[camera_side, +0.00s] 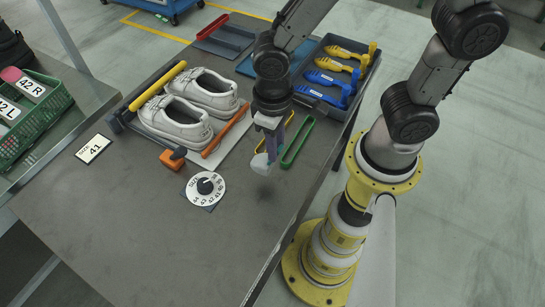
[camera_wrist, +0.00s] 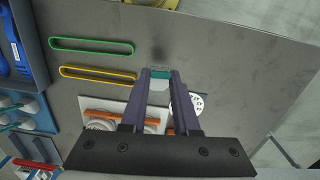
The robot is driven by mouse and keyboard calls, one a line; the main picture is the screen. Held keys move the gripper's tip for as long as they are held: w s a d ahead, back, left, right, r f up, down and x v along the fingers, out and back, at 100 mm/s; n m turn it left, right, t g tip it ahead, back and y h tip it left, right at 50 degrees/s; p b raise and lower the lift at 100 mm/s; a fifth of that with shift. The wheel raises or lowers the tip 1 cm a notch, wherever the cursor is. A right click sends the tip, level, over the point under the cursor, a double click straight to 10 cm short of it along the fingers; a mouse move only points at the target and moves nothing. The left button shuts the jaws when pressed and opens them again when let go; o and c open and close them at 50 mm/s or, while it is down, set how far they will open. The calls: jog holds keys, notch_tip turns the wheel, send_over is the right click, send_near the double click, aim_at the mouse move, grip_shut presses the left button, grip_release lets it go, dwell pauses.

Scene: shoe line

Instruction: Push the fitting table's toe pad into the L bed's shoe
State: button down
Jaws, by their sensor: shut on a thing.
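My gripper (camera_side: 270,152) is shut on a small pale toe pad (camera_side: 260,164) with a teal part, and holds it above the bare table. In the wrist view the pad (camera_wrist: 158,84) shows between the purple fingertips (camera_wrist: 160,78). Two white shoes (camera_side: 174,119) (camera_side: 205,92) lie side by side in beds on the fitting board, left of my gripper and apart from it. An L mark on the beds is not readable. In the wrist view the shoes are mostly hidden behind the gripper body.
A yellow bar (camera_side: 158,86) and an orange bar (camera_side: 226,131) flank the shoes. An orange knob (camera_side: 173,158), a dial (camera_side: 205,188) and a 41 card (camera_side: 94,148) lie nearer. A green loop (camera_side: 297,143) lies beside my gripper. A tool tray (camera_side: 340,72) stands behind. The table's front is clear.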

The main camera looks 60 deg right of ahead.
aim_at(169, 98)
jog(key=w+a+r, duration=0.1)
jog(key=w+r, duration=0.3)
jog(key=w, duration=0.8)
jog(key=w+r, duration=0.5)
jog(key=w, duration=0.6)
jog(key=shift+m, duration=0.4)
jog(key=shift+w+d+f, duration=0.4)
jog(key=shift+w+f, duration=1.15)
jog(key=shift+f, duration=0.45)
jog(key=shift+w+d+f, duration=0.45)
jog(key=shift+w+f, duration=1.05)
jog(key=shift+f, duration=0.5)
jog(key=shift+w+d+f, duration=0.4)
jog(key=shift+w+f, duration=1.15)
jog(key=shift+f, duration=0.45)
